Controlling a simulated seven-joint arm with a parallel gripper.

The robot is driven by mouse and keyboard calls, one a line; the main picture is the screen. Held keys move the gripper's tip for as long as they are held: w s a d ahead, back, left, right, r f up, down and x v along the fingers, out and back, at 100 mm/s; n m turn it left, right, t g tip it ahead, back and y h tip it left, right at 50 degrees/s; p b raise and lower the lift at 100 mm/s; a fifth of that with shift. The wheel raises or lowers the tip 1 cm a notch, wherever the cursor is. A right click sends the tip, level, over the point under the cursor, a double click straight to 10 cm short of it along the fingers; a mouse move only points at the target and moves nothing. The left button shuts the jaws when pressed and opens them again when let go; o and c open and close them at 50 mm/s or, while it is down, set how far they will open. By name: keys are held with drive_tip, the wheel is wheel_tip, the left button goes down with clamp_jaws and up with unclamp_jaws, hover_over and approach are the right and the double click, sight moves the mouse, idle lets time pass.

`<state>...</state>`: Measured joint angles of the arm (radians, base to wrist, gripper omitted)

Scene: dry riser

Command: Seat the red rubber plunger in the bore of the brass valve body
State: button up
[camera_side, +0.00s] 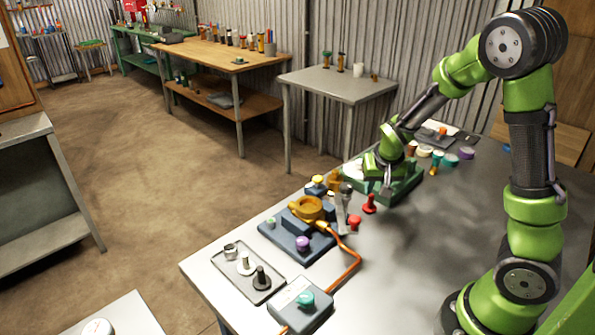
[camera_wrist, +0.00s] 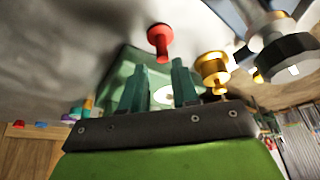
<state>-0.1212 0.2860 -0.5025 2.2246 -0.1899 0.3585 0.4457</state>
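The red plunger (camera_side: 370,204) stands on the grey table just in front of my gripper; it also shows in the wrist view (camera_wrist: 159,42), beyond the fingertips and clear of them. A brass flanged body (camera_wrist: 212,72) stands right of the fingers in the wrist view. In the side view a brass part (camera_side: 334,181) stands left of my gripper, and a brass ring-shaped fitting (camera_side: 306,208) sits on a blue base. I cannot tell for certain which is the valve body. Its bore is not clearly visible. My gripper (camera_wrist: 160,75) is open, its two teal fingers apart and empty, low over a green tray.
The green tray (camera_side: 405,187) lies under my gripper. A grey metal upright (camera_side: 342,210) and a smaller red piece (camera_side: 354,223) stand near the blue base (camera_side: 285,238). An orange hose (camera_side: 350,262) crosses the table. Several coloured pieces stand behind. The table's middle right is clear.

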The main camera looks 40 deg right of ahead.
sight(372, 195)
drive_tip(key=shift+x, duration=2.65)
drive_tip(key=shift+w+a, duration=0.1)
drive_tip(key=shift+a, duration=0.05)
clamp_jaws()
